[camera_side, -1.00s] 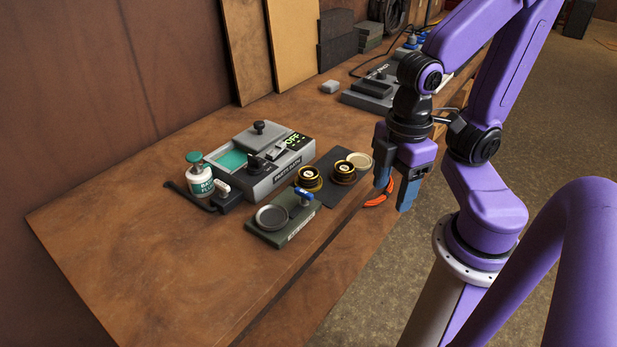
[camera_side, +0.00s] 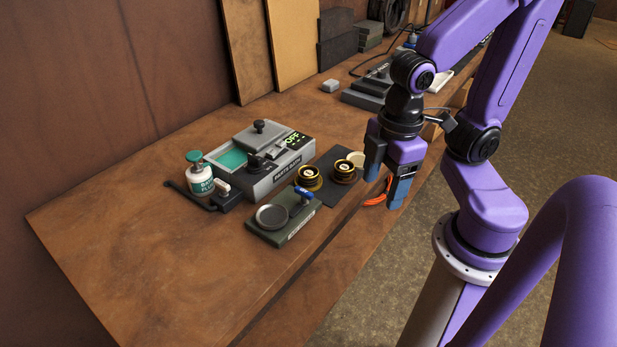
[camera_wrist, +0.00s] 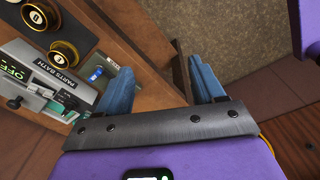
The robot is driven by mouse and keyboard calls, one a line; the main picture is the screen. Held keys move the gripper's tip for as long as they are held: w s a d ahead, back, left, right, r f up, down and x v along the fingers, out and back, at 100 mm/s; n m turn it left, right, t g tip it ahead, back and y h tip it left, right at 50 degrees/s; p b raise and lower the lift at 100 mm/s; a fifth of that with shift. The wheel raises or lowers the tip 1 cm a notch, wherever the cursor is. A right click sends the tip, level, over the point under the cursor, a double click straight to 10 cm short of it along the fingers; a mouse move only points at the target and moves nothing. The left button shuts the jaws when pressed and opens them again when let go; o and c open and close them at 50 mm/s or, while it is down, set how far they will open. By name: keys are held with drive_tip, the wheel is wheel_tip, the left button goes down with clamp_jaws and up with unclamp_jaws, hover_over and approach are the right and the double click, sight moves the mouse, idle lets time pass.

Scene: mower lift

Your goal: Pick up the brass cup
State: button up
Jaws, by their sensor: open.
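Two round black-and-gold cups stand side by side on a dark mat (camera_side: 333,197): a left one (camera_side: 308,177) and a right one (camera_side: 343,171). Both show at the upper left of the wrist view, as an upper cup (camera_wrist: 41,15) and a lower cup (camera_wrist: 65,53). I cannot tell which is the brass cup. A pale tan disc (camera_side: 357,158) lies behind the right cup, partly hidden by my gripper. My gripper (camera_side: 384,189) points down, open and empty, right of the cups near the bench's front edge. Its blue fingers are spread in the wrist view (camera_wrist: 163,85).
A grey parts bath (camera_side: 281,178) stands left of the cups. A dark green fixture (camera_side: 265,236) with a round dish and blue clamp sits in front. An orange-handled tool (camera_side: 375,200) is below my gripper. The bench's left front is clear.

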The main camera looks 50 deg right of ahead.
drive_tip(key=w+d+f+m+t, duration=0.1)
drive_tip(key=w+d+t, duration=0.15)
drive_tip(key=w, duration=0.55)
drive_tip(key=w+d+f+m+t, duration=0.1)
drive_tip(key=w+d, duration=0.2)
drive_tip(key=w, duration=0.4)
drive_tip(key=t, duration=0.2)
hover_over(306, 173)
drive_tip(key=s+d, duration=0.2)
drive_tip(key=d, duration=0.1)
wheel_tip(306, 173, down, 3)
drive_tip(key=s+d+f+y, duration=0.1)
drive_tip(key=d, duration=0.1)
drive_tip(key=s+d+f+m+y, duration=0.1)
drive_tip(key=s+d+f, duration=0.1)
drive_tip(key=d, duration=0.1)
drive_tip(key=s+d+f+t+y, duration=0.1)
drive_tip(key=s+d+f, duration=0.1)
drive_tip(key=d, duration=0.1)
drive_tip(key=shift+s+d+f+m+y, duration=0.2)
drive_tip(key=shift+f+m+y, duration=0.1)
drive_tip(key=shift+m, duration=0.1)
drive_tip(key=s+a+r+m+t+y, duration=0.2)
drive_tip(key=s+a+t+y, duration=0.1)
drive_tip(key=s, duration=0.3)
drive_tip(key=x, duration=1.7)
drive_tip(key=shift+w+d, duration=0.15)
drive_tip(key=shift+w, duration=0.15)
drive_tip(key=c, duration=0.8)
